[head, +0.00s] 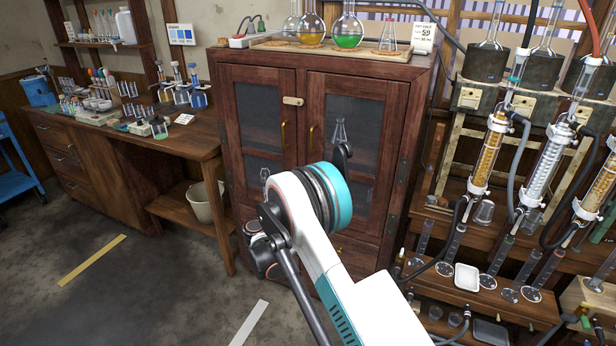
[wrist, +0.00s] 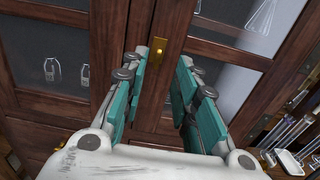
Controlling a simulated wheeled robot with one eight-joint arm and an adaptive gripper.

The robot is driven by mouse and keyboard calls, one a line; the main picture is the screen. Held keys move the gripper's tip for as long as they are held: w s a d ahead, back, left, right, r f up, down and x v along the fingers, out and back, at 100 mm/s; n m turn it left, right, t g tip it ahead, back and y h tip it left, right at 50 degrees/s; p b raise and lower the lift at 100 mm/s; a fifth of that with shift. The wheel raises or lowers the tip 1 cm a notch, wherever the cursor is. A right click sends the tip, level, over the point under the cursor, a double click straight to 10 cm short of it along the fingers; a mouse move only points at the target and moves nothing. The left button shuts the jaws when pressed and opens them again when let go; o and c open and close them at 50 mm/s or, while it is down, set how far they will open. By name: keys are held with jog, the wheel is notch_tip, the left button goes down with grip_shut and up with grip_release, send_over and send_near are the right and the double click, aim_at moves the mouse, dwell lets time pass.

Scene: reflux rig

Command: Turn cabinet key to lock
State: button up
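The dark red wooden cabinet (head: 300,68) stands in front of me with both glass doors closed. I cannot tell how far the fingertips are from the door, nor how the key is turned. In the head view my arm hides the gripper and the key.
Brass handles (head: 283,134) and a pale catch (head: 293,101) are on the doors. Flasks, including a green one (head: 348,40), stand on the cabinet. A rack of glass columns (head: 490,150) is close on the right. A bench (head: 150,140) is on the left, with clear floor before it.

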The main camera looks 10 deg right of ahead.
jog(key=b+x, duration=0.3)
jog(key=x, duration=0.8)
jog(key=shift+w, duration=0.1)
grip_shut()
